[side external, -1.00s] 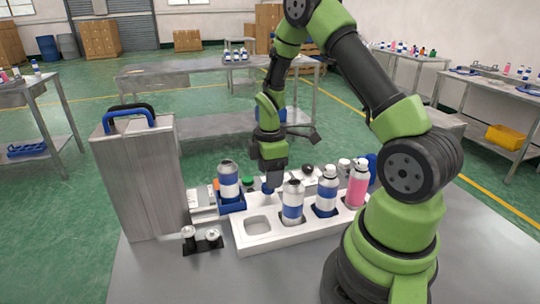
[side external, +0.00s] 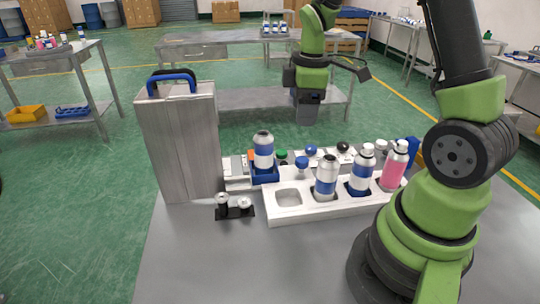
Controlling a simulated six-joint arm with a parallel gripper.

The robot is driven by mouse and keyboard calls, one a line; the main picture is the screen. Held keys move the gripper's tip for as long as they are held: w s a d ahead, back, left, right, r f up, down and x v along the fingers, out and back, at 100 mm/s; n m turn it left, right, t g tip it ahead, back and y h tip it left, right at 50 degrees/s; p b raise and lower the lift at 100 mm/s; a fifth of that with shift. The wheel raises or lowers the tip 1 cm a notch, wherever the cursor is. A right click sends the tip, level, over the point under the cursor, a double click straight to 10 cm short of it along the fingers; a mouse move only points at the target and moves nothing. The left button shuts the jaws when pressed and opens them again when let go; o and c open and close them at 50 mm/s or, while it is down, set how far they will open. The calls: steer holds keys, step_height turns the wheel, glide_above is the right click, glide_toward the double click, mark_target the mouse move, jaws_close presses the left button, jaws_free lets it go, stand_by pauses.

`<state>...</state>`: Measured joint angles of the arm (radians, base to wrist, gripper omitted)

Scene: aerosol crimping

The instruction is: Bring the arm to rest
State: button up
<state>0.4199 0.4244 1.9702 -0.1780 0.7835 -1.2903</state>
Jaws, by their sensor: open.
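My gripper (side external: 307,116) points down, raised above and behind the row of cans. It is open with nothing visible in it, and its fingertips are small in this view. The white tray (side external: 285,214) has an empty slot at its left end. In it stand an uncapped blue-and-white can (side external: 326,180), a blue-and-white can with a white top (side external: 361,174) and a pink can (side external: 394,168). Another blue-and-white can (side external: 263,151) stands upright in a blue holder (side external: 264,176) behind the tray's left end.
A tall metal box (side external: 178,150) with a blue handle stands at the left. A small black fixture (side external: 236,212) with metal parts lies before it. Blue, black and green knobs, including a blue one (side external: 302,163), stand behind the tray. The front of the table (side external: 250,265) is clear.

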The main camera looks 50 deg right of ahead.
steer(key=s+a+r+m+t+y, duration=0.2)
steer(key=s+a+r+m+t, duration=0.4)
steer(key=s+a+r+m, duration=0.5)
steer(key=s+a+r, duration=0.1)
steer(key=a+r, duration=0.1)
steer(key=a, duration=0.1)
steer(key=shift+s+a+r, duration=0.2)
steer(key=shift+s+a, duration=0.1)
steer(key=shift+s, duration=0.1)
